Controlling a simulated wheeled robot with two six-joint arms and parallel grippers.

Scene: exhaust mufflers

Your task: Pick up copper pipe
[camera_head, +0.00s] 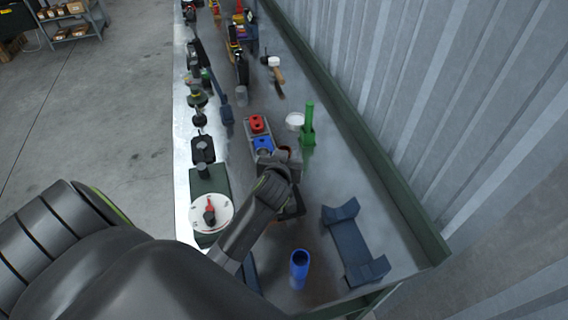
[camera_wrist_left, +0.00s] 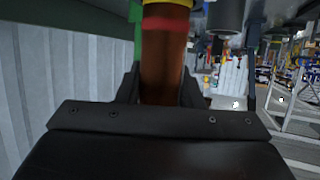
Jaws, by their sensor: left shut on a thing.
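The copper pipe (camera_wrist_left: 165,62) stands between the two dark fingers of my left gripper (camera_wrist_left: 160,82) in the left wrist view. It is reddish brown with a red band and a yellow part at the top of the picture. My left gripper is shut on it. In the head view my left gripper (camera_head: 287,178) is over the bench, just in front of the red and blue parts. Only a small copper-coloured rim (camera_head: 284,150) shows there beyond the wrist, and the fingertips are hidden. My right gripper is in neither view.
A red part (camera_head: 257,123) and a blue part (camera_head: 263,145) sit in a grey holder beyond the gripper. A green upright piece (camera_head: 308,125) stands to the right. A blue cylinder (camera_head: 299,268) and a dark blue cradle (camera_head: 352,245) are nearer. A corrugated wall (camera_head: 440,90) bounds the right.

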